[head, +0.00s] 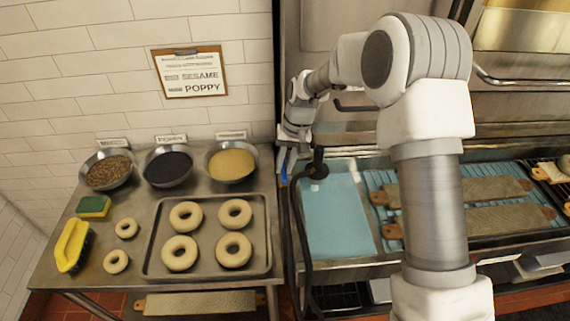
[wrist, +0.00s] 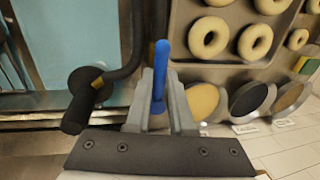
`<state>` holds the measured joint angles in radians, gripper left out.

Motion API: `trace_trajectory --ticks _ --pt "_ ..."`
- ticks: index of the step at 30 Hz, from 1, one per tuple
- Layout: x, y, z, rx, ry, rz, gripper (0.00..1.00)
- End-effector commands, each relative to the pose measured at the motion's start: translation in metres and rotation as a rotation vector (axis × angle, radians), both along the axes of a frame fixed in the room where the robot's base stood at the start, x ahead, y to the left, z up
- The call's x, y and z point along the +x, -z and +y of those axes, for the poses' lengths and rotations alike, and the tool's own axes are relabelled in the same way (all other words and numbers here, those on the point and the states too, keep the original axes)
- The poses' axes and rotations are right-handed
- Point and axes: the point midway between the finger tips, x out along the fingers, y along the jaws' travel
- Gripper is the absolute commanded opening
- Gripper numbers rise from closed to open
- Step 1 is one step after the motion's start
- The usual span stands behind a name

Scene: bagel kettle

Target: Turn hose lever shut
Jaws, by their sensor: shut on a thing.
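The blue hose lever (wrist: 161,75) stands between the two fingers of my gripper (wrist: 160,95) in the wrist view, and the fingers are shut on it. In the head view my gripper (head: 287,168) is at the right edge of the bagel table, and only a small bit of the blue lever (head: 283,178) shows. A black hose (wrist: 132,50) with a round black fitting (wrist: 85,85) is just left of the fingers in the wrist view. The black fitting also shows in the head view (head: 317,165). The valve body under the lever is hidden by the fingers.
A blue-water basin (head: 335,220) with bagel boards (head: 480,190) lies right. The black hose hangs between table and basin.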

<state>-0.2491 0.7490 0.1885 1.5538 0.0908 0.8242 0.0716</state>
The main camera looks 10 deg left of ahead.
Motion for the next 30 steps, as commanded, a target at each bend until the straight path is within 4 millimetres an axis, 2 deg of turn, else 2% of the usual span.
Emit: trace_trajectory --ticks 16,23,30 --pt "0.000 0.000 0.004 0.001 0.058 -0.005 0.00" --pt "-0.002 0.000 0.011 0.001 0.208 -0.005 0.00" --pt "-0.002 0.000 0.023 0.002 0.430 -0.005 0.00"
